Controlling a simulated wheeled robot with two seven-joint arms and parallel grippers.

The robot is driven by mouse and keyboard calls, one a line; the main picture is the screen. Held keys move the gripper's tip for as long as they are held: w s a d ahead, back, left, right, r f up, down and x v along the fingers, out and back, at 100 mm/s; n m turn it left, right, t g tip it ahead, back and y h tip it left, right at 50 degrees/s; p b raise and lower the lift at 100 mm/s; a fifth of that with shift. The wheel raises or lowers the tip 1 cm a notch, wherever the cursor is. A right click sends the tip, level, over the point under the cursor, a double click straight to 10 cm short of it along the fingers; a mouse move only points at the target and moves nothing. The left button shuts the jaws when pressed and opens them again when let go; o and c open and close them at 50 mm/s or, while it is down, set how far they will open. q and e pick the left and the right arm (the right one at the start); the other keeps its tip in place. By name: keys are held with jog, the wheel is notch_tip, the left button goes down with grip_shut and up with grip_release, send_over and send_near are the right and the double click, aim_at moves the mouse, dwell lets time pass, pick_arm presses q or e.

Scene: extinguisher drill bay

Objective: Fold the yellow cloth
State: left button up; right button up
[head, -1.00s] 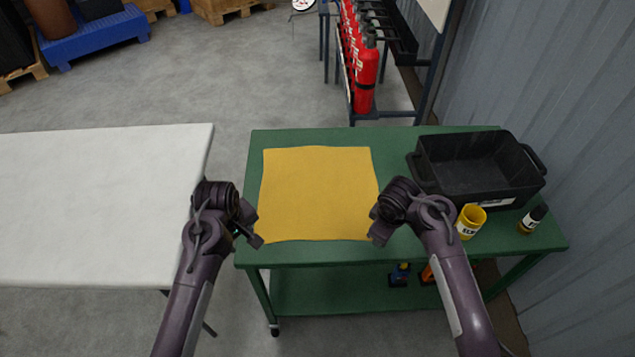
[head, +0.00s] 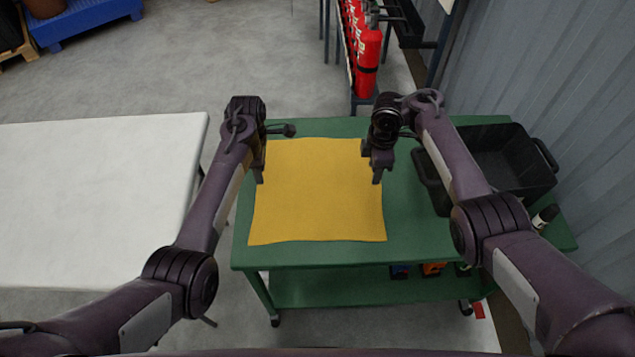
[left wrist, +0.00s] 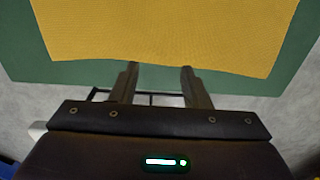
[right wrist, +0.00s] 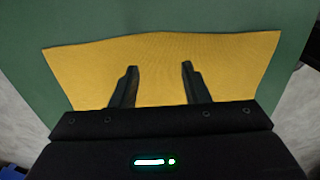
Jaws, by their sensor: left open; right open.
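The yellow cloth (head: 318,195) lies flat and spread out on the green cart top (head: 415,235). My left gripper (head: 260,178) is open and empty by the cloth's left edge, toward the far half. In the left wrist view, the cloth (left wrist: 165,30) lies ahead of the open fingers (left wrist: 158,85). My right gripper (head: 376,178) is open and empty by the cloth's right edge, toward the far half. In the right wrist view, the cloth (right wrist: 160,60) lies under the open fingers (right wrist: 158,82). I cannot tell whether either gripper touches it.
A black bin (head: 520,160) stands on the cart's right side, partly behind my right arm. A dark bottle (head: 546,216) stands near it. A white table (head: 90,200) is at the left, across a gap. Red extinguishers (head: 368,60) stand beyond the cart. A grey corrugated wall (head: 560,80) bounds the right.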

pick_arm(q)
jog(key=f, duration=0.3)
jog(key=shift+w+f, duration=0.2)
jog(key=shift+f, duration=0.2)
pick_arm(e)
jog(key=f, duration=0.4)
jog(key=shift+w, duration=0.2)
pick_arm(q)
jog(key=shift+s+f, duration=0.1)
jog(key=shift+f, duration=0.2)
pick_arm(e)
jog(key=shift+f, duration=0.3)
pick_arm(q)
jog(key=shift+f, duration=0.25)
pick_arm(e)
jog(key=shift+f, duration=0.25)
pick_arm(q)
jog(key=shift+c, duration=0.6)
pick_arm(e)
jog(key=shift+r, duration=0.1)
jog(key=shift+c, duration=0.6)
pick_arm(q)
grip_shut()
pick_arm(e)
jog(key=shift+s, duration=0.1)
grip_shut()
